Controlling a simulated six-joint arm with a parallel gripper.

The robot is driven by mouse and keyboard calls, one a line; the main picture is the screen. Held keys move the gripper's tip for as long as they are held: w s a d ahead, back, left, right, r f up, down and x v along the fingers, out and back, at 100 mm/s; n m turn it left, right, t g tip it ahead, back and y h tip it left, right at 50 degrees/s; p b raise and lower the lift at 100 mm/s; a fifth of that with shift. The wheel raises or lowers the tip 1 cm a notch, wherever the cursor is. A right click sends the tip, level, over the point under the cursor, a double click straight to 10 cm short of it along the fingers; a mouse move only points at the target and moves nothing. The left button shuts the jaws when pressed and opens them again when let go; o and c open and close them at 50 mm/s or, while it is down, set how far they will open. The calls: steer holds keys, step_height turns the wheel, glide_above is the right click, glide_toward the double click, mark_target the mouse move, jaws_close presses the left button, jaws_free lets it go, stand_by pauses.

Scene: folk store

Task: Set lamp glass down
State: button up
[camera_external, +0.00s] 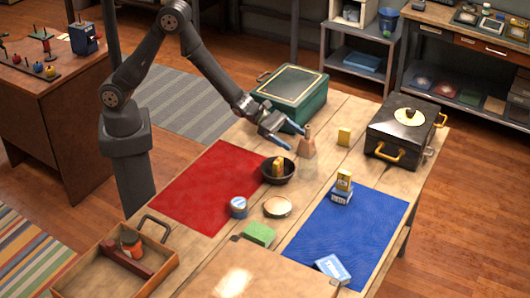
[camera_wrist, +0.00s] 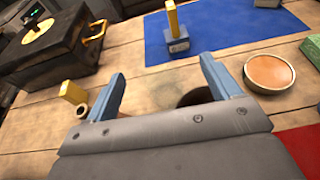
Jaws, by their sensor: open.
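My gripper (camera_external: 275,133) is open above the table, with its blue fingers spread and nothing seen between them. In the wrist view its fingertips (camera_wrist: 162,75) stand apart. A faint, clear round shape (camera_wrist: 165,93), perhaps the lamp glass, shows on the wood between and beyond the fingers. In the outside view a faint pale patch (camera_external: 318,168) on the wood right of the dark bowl may be the same thing. It is too transparent to tell whether it stands or lies.
The dark bowl (camera_external: 277,172) holds a yellow block. A tan necked piece (camera_external: 307,142) and a yellow block (camera_external: 344,136) stand near my gripper. A green chest (camera_external: 292,95), black box (camera_external: 405,127), red mat (camera_external: 195,190) and blue mat (camera_external: 350,225) surround the bare wood.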

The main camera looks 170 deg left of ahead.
mark_target(304, 146)
steer(key=v, duration=0.6)
steer(key=x, duration=1.1)
steer(key=shift+w+a+f, duration=0.2)
steer(key=shift+f, duration=0.05)
steer(key=shift+w+a+f, duration=0.15)
steer(key=shift+f, duration=0.45)
steer(key=shift+r, duration=0.25)
steer(key=shift+r, duration=0.15)
